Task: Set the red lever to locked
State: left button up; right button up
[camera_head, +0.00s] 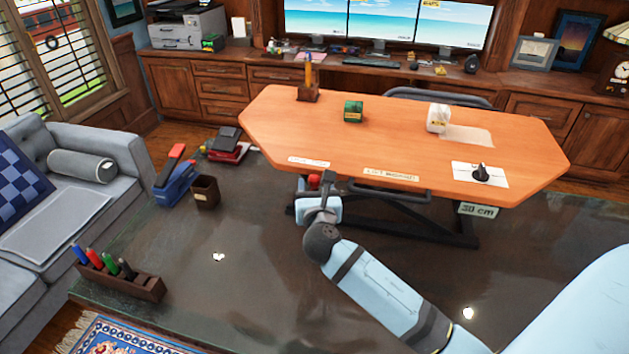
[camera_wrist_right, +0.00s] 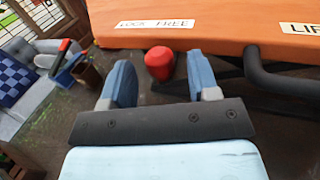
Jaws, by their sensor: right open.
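The red lever's round knob (camera_head: 314,181) shows under the front edge of the orange table (camera_head: 400,155), below a label reading "LOCK FREE" (camera_head: 309,162). In the right wrist view the red knob (camera_wrist_right: 159,63) sits just beyond and between my open fingertips, below the "LOCK" end and middle of the label (camera_wrist_right: 155,24). My right gripper (camera_wrist_right: 160,85) is open and faces the knob; I see no contact. In the head view my right gripper (camera_head: 318,192) partly covers the area below the knob. The lever's stem is hidden. My left gripper is not in view.
A dark bar handle (camera_head: 390,192) under the table edge lies right of the knob, near a "LIFT" label (camera_head: 391,174). A black-knobbed item (camera_head: 481,173), a white block (camera_head: 438,118) and a green box (camera_head: 353,111) stand on the table. A sofa (camera_head: 75,175) is left.

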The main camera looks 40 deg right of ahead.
jog(key=shift+x, duration=0.95)
jog(key=shift+c, duration=0.2)
grip_shut()
